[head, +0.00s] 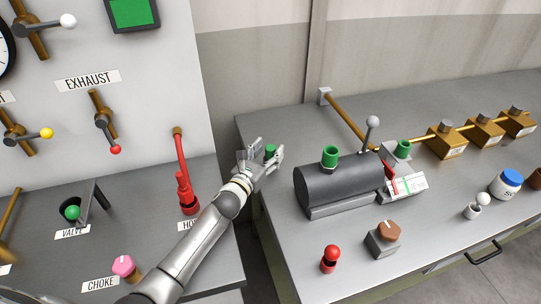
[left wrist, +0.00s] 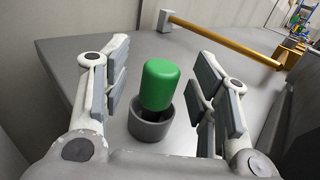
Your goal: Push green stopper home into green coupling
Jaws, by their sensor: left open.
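The green stopper (left wrist: 160,84) is a rounded green plug standing, slightly tilted in the picture, in the mouth of a grey cup (left wrist: 150,128). It also shows in the head view (head: 270,150), partly hidden by my left gripper (head: 267,149). The gripper is open, with one finger on each side of the stopper and visible gaps in the left wrist view. A green, open-topped cup (head: 330,157) stands on the dark tank, and a second green cup (head: 403,150) stands to its right. I cannot tell which is the green coupling. My right gripper is not seen.
The dark cylindrical tank (head: 340,185) stands right of my left gripper. A brown rod (head: 350,122) runs behind it. A red fitting (head: 330,258) and a block with a brown knob (head: 382,240) sit in front. A red lever (head: 186,190) rises at left.

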